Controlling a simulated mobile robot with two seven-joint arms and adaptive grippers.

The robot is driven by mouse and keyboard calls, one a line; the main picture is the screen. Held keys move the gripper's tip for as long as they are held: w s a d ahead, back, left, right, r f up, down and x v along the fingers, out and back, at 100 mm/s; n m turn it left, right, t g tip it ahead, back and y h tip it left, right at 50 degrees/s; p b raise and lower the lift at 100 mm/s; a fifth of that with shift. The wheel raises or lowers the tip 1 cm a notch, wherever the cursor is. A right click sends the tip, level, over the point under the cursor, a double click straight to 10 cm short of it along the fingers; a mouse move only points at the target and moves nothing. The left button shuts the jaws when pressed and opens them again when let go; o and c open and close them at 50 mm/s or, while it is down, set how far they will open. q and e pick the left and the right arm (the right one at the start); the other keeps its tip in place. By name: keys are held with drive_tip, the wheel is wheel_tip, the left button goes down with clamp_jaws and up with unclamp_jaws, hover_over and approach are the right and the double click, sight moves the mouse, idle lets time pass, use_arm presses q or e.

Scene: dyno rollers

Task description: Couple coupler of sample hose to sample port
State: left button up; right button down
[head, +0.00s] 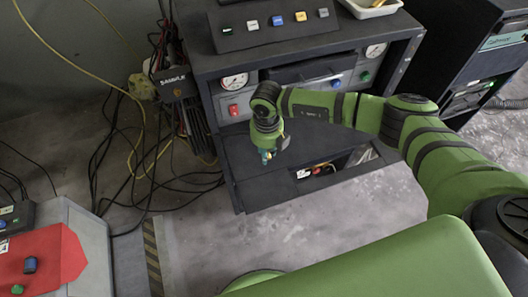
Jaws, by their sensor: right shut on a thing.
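My right gripper (268,157) points down in front of the black cabinet's left half, above its lower shelf. It is shut on a small blue-green piece that is mostly hidden by the fingers; I cannot tell whether it is the hose coupler. A dark panel labelled SAMPLE (174,82) is on the cabinet's left side, left of the gripper and apart from it. The sample port itself is too small to make out there. Several black hoses (190,125) hang below the panel; I cannot tell which is the sample hose. My left gripper is not in view.
The black cabinet (225,65) carries gauges, a button console (275,25) and an open drawer (345,172). Black cables and a yellow cable (137,150) lie on the floor at left. A grey unit with a red top (45,262) stands lower left.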

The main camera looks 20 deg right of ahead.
drive_tip(key=shift+r+p, duration=0.9)
drive_tip(key=shift+r, duration=0.55)
